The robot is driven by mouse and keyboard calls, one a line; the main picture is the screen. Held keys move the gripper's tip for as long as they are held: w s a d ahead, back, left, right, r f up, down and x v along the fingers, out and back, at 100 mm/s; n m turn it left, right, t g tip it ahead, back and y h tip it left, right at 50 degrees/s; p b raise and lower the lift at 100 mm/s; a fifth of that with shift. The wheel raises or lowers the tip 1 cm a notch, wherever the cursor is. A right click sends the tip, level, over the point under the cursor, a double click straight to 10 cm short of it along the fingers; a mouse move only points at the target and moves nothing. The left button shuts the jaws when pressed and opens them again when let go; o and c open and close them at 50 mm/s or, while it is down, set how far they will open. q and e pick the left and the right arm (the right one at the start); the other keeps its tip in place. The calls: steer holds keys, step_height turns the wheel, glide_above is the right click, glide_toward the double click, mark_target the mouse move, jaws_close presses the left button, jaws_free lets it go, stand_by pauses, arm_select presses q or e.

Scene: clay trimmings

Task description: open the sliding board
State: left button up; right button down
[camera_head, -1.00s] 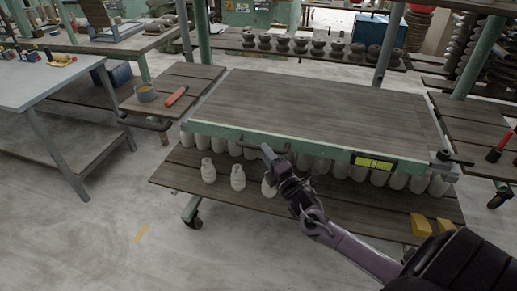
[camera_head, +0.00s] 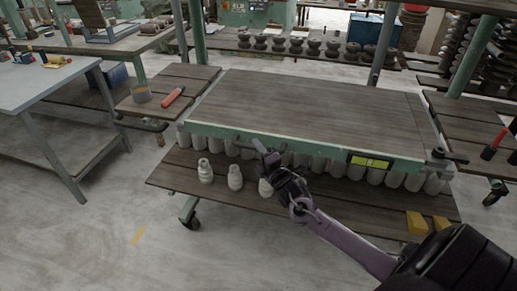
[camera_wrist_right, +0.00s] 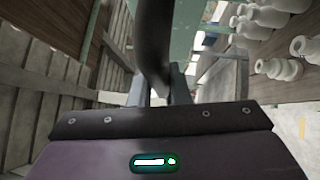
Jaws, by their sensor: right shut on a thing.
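The sliding board (camera_head: 310,105) is a wide dark wooden top in a green-edged frame. It lies flat on the cart. A dark handle (camera_head: 243,142) is on its front edge, left of centre. My right gripper (camera_head: 260,146) reaches up from the lower right and is shut on the handle. In the right wrist view the dark curved handle (camera_wrist_right: 152,45) passes between my gripper fingers (camera_wrist_right: 158,88). The fingers partly hide the handle in the head view. My left gripper is not in view.
Pale bottles (camera_head: 235,177) stand on the lower shelf (camera_head: 180,175), several of them under the board. A yellow-green level (camera_head: 370,161) is on the front edge. The floor in front is open.

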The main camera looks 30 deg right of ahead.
steer(key=s+a+p, duration=1)
steer(key=s+a, duration=0.8)
steer(key=a, duration=0.4)
steer(key=shift+s, duration=0.35)
steer(key=shift+d+f, duration=0.1)
steer(key=c, duration=1.4)
jaws_free()
steer(key=shift+o, duration=0.2)
